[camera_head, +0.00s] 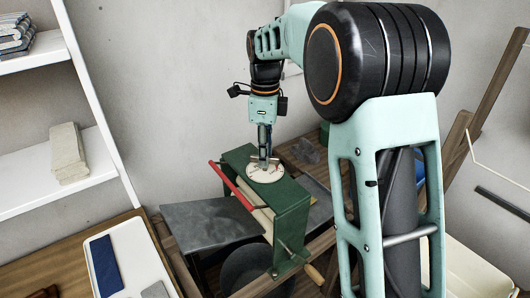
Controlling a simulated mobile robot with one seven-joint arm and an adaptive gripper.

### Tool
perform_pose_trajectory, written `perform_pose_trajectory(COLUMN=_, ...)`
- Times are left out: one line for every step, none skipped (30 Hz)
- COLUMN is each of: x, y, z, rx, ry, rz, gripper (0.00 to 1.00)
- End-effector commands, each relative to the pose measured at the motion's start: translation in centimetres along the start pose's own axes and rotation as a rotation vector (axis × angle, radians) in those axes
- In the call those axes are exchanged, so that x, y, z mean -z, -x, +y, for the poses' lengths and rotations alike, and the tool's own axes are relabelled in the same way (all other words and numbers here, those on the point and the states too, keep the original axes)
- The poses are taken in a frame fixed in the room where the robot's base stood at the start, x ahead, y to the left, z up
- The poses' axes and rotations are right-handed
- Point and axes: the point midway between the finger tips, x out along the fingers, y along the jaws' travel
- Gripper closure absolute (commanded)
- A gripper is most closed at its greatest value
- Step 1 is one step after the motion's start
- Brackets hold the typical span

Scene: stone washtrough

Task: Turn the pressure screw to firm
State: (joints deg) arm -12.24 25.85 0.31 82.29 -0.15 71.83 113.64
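The green press frame (292,207) stands in the middle of the view, with a pale round dial (268,174) on its top. A small metal cross-handle, which looks like the pressure screw (257,159), sits over the dial. My gripper (265,155) points straight down at the screw from above, with its fingertips at the handle. The fingers look close together around it, but the view is too small to tell whether they grip it. The dial's markings are too small to read.
A red bar (232,187) runs along the press's left side. A crank with a wooden grip (314,274) sticks out low in front. A white tray (127,262) with a blue block (106,266) lies at lower left. White shelves (40,175) stand at left.

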Motion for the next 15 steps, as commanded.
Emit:
perform_pose_trajectory(x=-0.01, y=0.01, z=0.00, rx=0.000, ry=0.000, rz=0.000, gripper=0.77)
perform_pose_trajectory(x=-0.01, y=0.01, z=0.00, rx=0.000, ry=0.000, rz=0.000, gripper=0.80)
perform_pose_trajectory(x=-0.01, y=0.01, z=0.00, rx=0.000, ry=0.000, rz=0.000, gripper=0.85)
perform_pose_trajectory(x=-0.01, y=0.01, z=0.00, rx=0.000, ry=0.000, rz=0.000, gripper=0.88)
perform_pose_trajectory(x=-0.01, y=0.02, z=0.00, rx=0.000, ry=0.000, rz=0.000, gripper=0.92)
perform_pose_trajectory(x=-0.01, y=0.02, z=0.00, rx=0.000, ry=0.000, rz=0.000, gripper=0.96)
perform_pose_trajectory(x=-0.01, y=0.02, z=0.00, rx=0.000, ry=0.000, rz=0.000, gripper=0.99)
perform_pose_trajectory(x=-0.01, y=0.02, z=0.01, rx=0.000, ry=0.000, rz=0.000, gripper=1.00)
perform_pose_trajectory(x=-0.01, y=0.03, z=0.01, rx=0.000, ry=0.000, rz=0.000, gripper=1.00)
perform_pose_trajectory(x=-0.01, y=0.03, z=0.01, rx=0.000, ry=0.000, rz=0.000, gripper=1.00)
perform_pose_trajectory(x=-0.01, y=0.03, z=0.01, rx=0.000, ry=0.000, rz=0.000, gripper=1.00)
perform_pose_trajectory(x=-0.01, y=0.03, z=0.01, rx=0.000, ry=0.000, rz=0.000, gripper=1.00)
perform_pose_trajectory(x=-0.01, y=0.04, z=0.01, rx=0.000, ry=0.001, rz=0.000, gripper=1.00)
perform_pose_trajectory(x=-0.01, y=0.04, z=0.01, rx=0.000, ry=0.002, rz=0.000, gripper=1.00)
perform_pose_trajectory(x=-0.01, y=0.05, z=0.01, rx=0.000, ry=0.004, rz=0.000, gripper=1.00)
